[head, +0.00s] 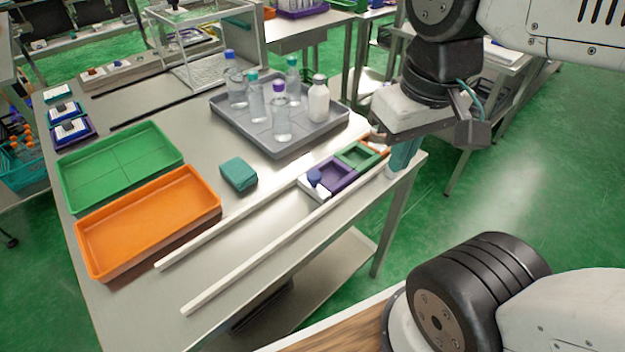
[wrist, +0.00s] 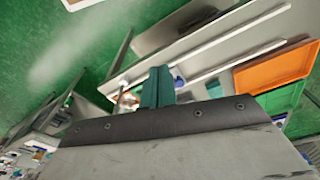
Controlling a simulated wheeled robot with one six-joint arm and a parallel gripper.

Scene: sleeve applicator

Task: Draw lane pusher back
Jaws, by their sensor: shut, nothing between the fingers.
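The lane pusher (head: 317,190) is a white block with a blue knob (head: 314,176). It sits between two white rails, beside the purple compartment (head: 337,172). In the wrist view a bit of the blue knob (wrist: 178,83) shows just right of my fingers; the rest of the pusher is largely hidden. My gripper (head: 393,170) has teal fingers, shut and empty, pointing down near the table's right edge, apart from the pusher and to its right. The fingers also show in the wrist view (wrist: 157,88).
White rails (head: 250,262) run along the table's front. A green compartment (head: 358,155) lies beyond the purple one. A teal block (head: 238,174), a grey tray (head: 225,118) with several bottles, an orange tray (head: 148,225) and a green tray (head: 120,165) stand behind. The lane's left part is clear.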

